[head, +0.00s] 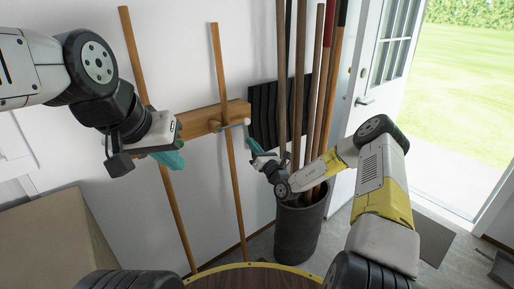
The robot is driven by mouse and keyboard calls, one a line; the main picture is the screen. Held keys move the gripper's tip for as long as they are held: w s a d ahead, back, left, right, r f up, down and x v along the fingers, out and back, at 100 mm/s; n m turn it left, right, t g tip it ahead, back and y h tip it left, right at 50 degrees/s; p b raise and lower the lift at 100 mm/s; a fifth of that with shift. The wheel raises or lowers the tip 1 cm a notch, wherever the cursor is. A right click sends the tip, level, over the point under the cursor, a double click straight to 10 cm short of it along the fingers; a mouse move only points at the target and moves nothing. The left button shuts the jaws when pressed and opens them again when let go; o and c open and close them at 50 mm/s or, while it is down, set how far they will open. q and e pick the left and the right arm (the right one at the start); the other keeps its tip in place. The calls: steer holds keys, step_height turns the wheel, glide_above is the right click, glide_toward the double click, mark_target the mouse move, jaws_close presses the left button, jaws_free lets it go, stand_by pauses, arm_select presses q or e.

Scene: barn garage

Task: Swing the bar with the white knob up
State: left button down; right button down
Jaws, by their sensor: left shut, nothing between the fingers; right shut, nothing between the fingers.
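A wooden board (188,123) is fixed to the white wall, with two long wooden poles standing against it. A thin bar (232,125) lies roughly level across the front of the right-hand pole (218,70). It ends in a small white knob (247,121) at the board's right end. My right gripper (251,145), with teal fingers, is shut and empty just below the knob, apart from it as far as I can tell. My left gripper (174,161) is shut and empty, in front of the left-hand pole (133,55) and below the board's left end.
A dark bin (297,232) holding several long handles stands at right, close to my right forearm. A black ribbed panel (264,112) hangs behind the handles. A cardboard box (50,245) is at lower left. An open door (375,90) leads to grass at right.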

mark_target(247, 120)
steer(key=w+r, duration=0.3)
steer(key=shift+a+r, duration=0.25)
steer(key=shift+r, duration=0.05)
steer(key=shift+r, duration=0.1)
steer(key=shift+w+d+r+n+g+y, duration=0.15)
steer(key=shift+r+n+y, duration=0.2)
steer(key=shift+r+n, duration=0.55)
steer(key=shift+s+d+r+n+g+y, duration=0.15)
steer(key=shift+r+n+y, duration=0.35)
steer(key=shift+n, duration=0.7)
steer(key=s+a+r+n+g+y, duration=0.1)
steer(key=s+a+r+n+g, duration=0.1)
steer(key=n, duration=0.7)
steer(key=s+a+r+n+g+y, duration=0.1)
steer(key=s+a+r+n+g, duration=0.2)
steer(key=a+r+n, duration=0.3)
steer(key=shift+s+r+n+g+y, duration=0.2)
steer(key=shift+r+n+g+y, duration=0.3)
steer(key=shift+r+n, duration=1.45)
steer(key=shift+f+n, duration=0.2)
steer(key=shift+n, duration=0.05)
